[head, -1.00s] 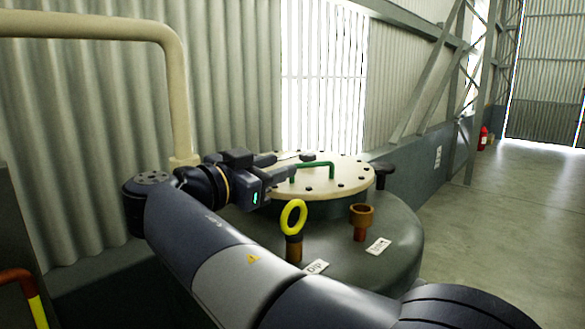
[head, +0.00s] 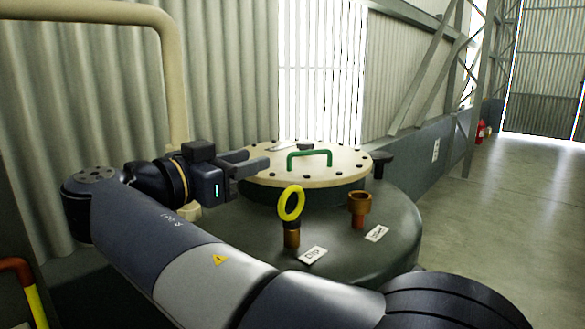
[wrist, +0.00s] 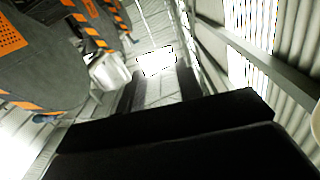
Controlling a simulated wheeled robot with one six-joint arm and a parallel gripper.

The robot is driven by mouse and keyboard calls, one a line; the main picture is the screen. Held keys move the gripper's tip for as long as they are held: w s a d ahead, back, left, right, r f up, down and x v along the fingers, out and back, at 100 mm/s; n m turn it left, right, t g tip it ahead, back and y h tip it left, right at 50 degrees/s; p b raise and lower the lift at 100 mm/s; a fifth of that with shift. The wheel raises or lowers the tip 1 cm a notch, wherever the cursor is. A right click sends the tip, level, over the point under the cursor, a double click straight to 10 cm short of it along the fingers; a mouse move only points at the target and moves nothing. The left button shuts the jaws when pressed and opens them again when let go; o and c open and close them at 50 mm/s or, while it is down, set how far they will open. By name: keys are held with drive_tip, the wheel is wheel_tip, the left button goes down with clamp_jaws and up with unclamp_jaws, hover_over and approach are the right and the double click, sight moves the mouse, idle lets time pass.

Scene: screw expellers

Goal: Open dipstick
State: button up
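The dipstick shows in the head view as a yellow ring handle (head: 291,203) standing upright on a short brown pipe (head: 292,239) on top of a dark green tank (head: 395,250). A white label (head: 313,255) reading DIP lies in front of it. My gripper (head: 262,160) is up and left of the ring, apart from it, near the left edge of the tank's round lid. Its two fingers are spread with nothing between them. The wrist view also shows the gap between the fingers (wrist: 160,88). The dipstick does not show in the wrist view.
The cream bolted lid (head: 345,165) with a green handle (head: 310,154) is just right of my fingers. A brown cup-topped fitting (head: 359,208) and its label stand right of the dipstick. A cream pipe (head: 170,80) and corrugated wall are behind. Open floor lies right.

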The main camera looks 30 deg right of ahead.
drive_tip(key=f+n, duration=0.1)
drive_tip(key=n, duration=0.3)
drive_tip(key=n+p, duration=0.2)
drive_tip(key=n, duration=2.9)
approach(289, 192)
drive_tip(key=x, duration=0.5)
drive_tip(key=p+x, duration=0.1)
drive_tip(key=x, duration=0.6)
drive_tip(key=shift+w+f, duration=0.2)
drive_tip(key=shift+w, duration=0.1)
clamp_jaws()
